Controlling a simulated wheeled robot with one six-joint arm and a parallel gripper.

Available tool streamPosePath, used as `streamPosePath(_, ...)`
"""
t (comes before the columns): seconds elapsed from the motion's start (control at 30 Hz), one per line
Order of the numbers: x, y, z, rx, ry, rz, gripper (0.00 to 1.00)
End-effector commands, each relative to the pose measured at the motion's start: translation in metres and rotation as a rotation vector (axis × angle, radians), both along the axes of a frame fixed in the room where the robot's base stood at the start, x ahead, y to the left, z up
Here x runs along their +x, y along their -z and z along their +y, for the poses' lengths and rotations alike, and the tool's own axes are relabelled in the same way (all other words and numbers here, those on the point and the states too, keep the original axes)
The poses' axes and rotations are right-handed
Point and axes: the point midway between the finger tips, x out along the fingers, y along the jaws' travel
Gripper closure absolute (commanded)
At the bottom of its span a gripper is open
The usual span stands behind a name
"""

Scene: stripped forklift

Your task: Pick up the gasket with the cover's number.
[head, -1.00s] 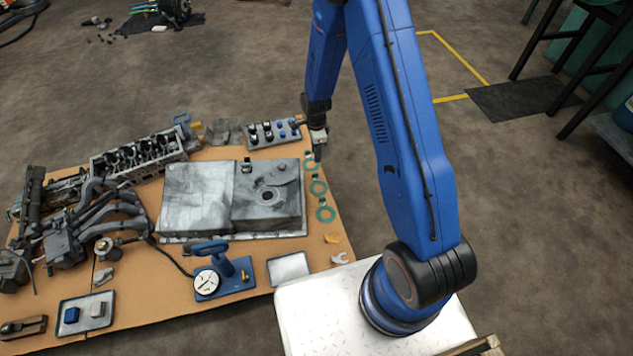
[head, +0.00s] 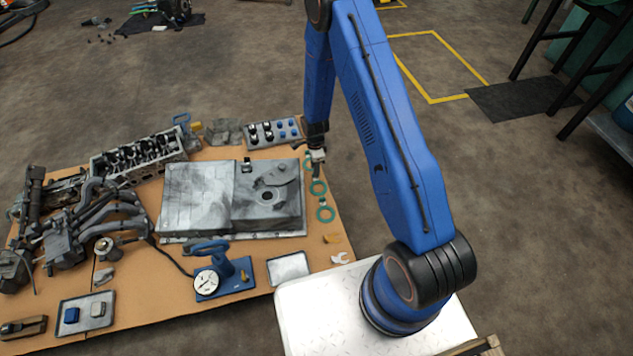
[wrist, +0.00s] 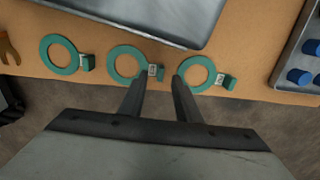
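Three flat green ring gaskets, each with a small green block bearing a pale label, lie in a row along the board's edge: near (head: 326,221), middle (head: 318,194) and far. In the wrist view they are left (wrist: 44,54), middle (wrist: 113,62) and right (wrist: 197,90). The grey cover (head: 195,200) lies beside them, with a small dark tagged block (head: 247,163) on it. The labels are too small to read. My gripper (head: 317,170) is open and empty, over the far end of the row. In the wrist view its fingertips (wrist: 158,82) flank the middle gasket's block (wrist: 151,70).
A tray of blue and black caps (head: 272,140) stands beyond the row; it shows at right in the wrist view (wrist: 287,60). A blue-based dial gauge (head: 222,280) stands in front.

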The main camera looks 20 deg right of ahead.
Motion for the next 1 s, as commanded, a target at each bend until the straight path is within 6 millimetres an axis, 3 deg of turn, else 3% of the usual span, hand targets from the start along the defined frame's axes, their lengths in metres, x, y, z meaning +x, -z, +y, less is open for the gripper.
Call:
streamPosePath(0.2,0.001,0.027,0.001,0.0,0.0,0.001,0.7)
streamPosePath(0.47,0.001,0.029,0.001,0.0,0.0,0.0,0.7)
streamPosePath(0.6,0.001,0.029,0.001,0.0,0.0,0.0,1.0)
streamPosePath(1.0,0.001,0.026,0.001,0.0,0.0,-0.001,1.0)
